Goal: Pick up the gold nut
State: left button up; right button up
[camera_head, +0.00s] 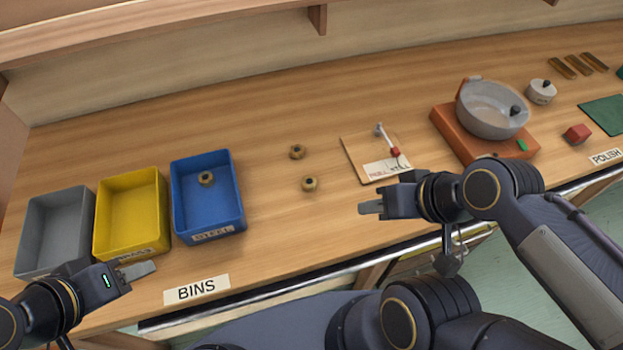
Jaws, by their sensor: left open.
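Two gold-brown nuts lie on the wooden bench right of the bins: a farther nut (297,152) and a nearer nut (309,184). A third similar nut (206,178) sits inside the blue bin (239,205). My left gripper (138,269) is open in front of the yellow bin, near the bench's front edge, well left of the loose nuts. My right gripper (370,208) is right of and nearer than the nearer nut, apart from it. Its fingers are seen edge-on, so their opening is unclear.
A yellow bin (101,228) and a grey bin (28,240) stand left of the blue one. A board with a small lever (355,155) lies right of the nuts. Farther right is an orange base with a grey bowl (490,122). Bench around the nuts is clear.

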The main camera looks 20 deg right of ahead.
aim_at(309, 183)
jog(key=l+z, duration=0.45)
jog(key=l, duration=1.15)
